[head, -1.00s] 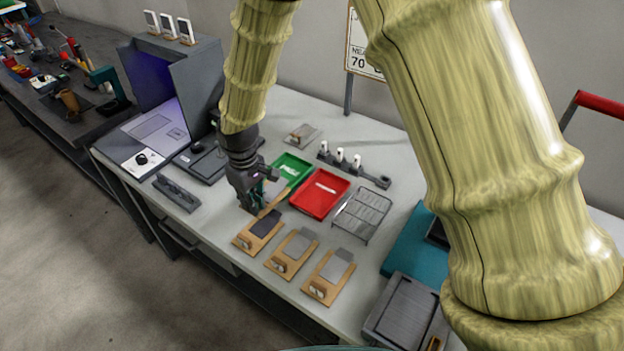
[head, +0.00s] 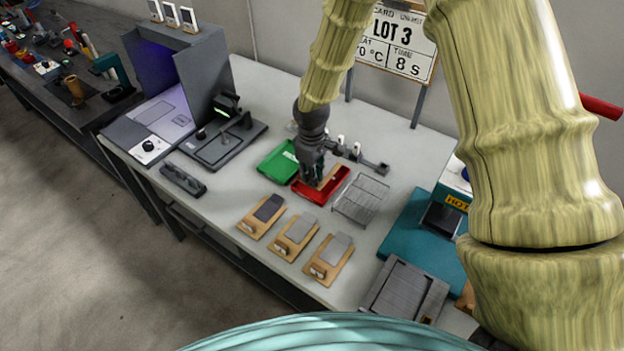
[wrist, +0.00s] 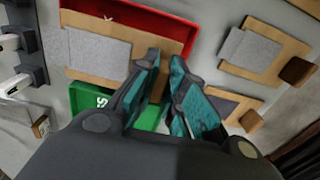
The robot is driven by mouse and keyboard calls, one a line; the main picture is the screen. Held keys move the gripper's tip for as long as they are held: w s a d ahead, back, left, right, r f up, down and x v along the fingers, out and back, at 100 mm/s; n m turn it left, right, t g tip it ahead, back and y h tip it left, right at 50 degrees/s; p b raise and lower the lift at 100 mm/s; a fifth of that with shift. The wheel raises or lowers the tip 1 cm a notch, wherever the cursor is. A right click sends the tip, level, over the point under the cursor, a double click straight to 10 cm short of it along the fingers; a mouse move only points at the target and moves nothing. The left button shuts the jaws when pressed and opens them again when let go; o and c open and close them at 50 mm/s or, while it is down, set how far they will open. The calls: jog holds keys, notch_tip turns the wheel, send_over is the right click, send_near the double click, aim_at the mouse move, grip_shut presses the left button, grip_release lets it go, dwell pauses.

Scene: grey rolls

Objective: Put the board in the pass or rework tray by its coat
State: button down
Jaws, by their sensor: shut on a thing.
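My gripper (head: 314,182) is over the red tray (head: 342,181) in the head view. In the wrist view its fingers (wrist: 165,85) are shut on a tan wooden board (wrist: 158,36) near its end. The board's other end carries a pale grey coat (wrist: 96,52). The board lies across the red tray (wrist: 180,29) in that view; whether it touches the tray I cannot tell. The green tray (head: 280,163), with white lettering, is beside the red one on the left and shows no board on it.
Three other boards stand in front of the trays: one dark-coated (head: 268,208), two grey-coated (head: 299,228) (head: 335,249). A wire rack (head: 361,199) is right of the red tray. A dark bar with white-topped pegs (head: 372,164) lies behind.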

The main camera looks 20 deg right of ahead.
jog(key=shift+s+f+p, duration=0.1)
jog(key=shift+f+p, duration=0.3)
jog(key=shift+f, duration=0.15)
jog(key=shift+f+p, duration=0.3)
jog(key=shift+f, duration=0.8)
jog(key=shift+f, duration=0.1)
jog(key=c, duration=1.8)
grip_release()
jog(key=shift+o, duration=0.2)
jog(key=shift+r, duration=0.25)
jog(key=shift+r+b, duration=1.6)
jog(key=shift+r, duration=4.25)
